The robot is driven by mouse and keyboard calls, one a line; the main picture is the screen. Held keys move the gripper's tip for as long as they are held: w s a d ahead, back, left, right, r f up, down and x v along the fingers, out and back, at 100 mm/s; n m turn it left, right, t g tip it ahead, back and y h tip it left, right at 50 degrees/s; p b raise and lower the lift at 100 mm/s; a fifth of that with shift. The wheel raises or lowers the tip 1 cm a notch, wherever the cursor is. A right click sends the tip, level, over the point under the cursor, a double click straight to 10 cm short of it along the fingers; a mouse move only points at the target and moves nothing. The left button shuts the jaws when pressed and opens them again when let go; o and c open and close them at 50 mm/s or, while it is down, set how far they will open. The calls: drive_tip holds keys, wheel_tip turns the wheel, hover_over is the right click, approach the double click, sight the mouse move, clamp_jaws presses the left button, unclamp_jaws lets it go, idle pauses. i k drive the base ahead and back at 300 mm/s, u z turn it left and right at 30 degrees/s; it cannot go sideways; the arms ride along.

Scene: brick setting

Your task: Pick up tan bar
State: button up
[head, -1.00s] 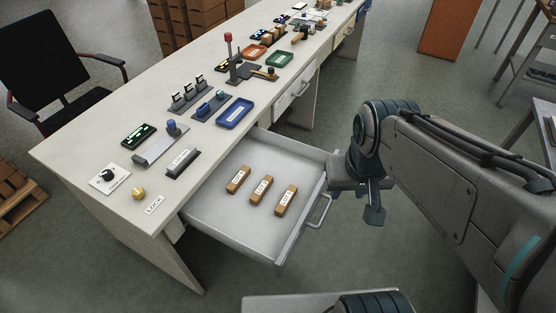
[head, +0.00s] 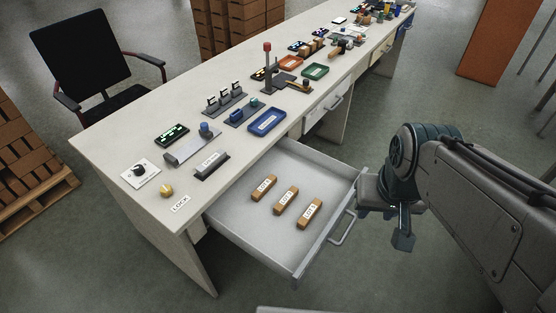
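Three tan bars with white labels lie side by side in the open drawer (head: 240,222): a left bar (head: 264,188), a middle bar (head: 286,201) and a right bar (head: 309,214). They are apart from each other and flat on the drawer floor. My gripper (head: 403,240) hangs to the right of the drawer, outside its front panel and handle. It touches no bar. Its fingers are small and partly overlapped in this view, so their opening does not show.
The drawer handle (head: 343,228) sticks out near my gripper. The desk (head: 130,140) carries a blue tray (head: 267,122), a dark label holder (head: 211,166), a yellow knob (head: 166,191) and switches. A black chair (head: 88,62) stands behind it. Floor in front is clear.

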sight(270, 182)
drive_tip(key=k, duration=1.3)
drive_tip(key=u, duration=0.8)
drive_tip(key=i, duration=1.7)
drive_tip(key=z, duration=0.6)
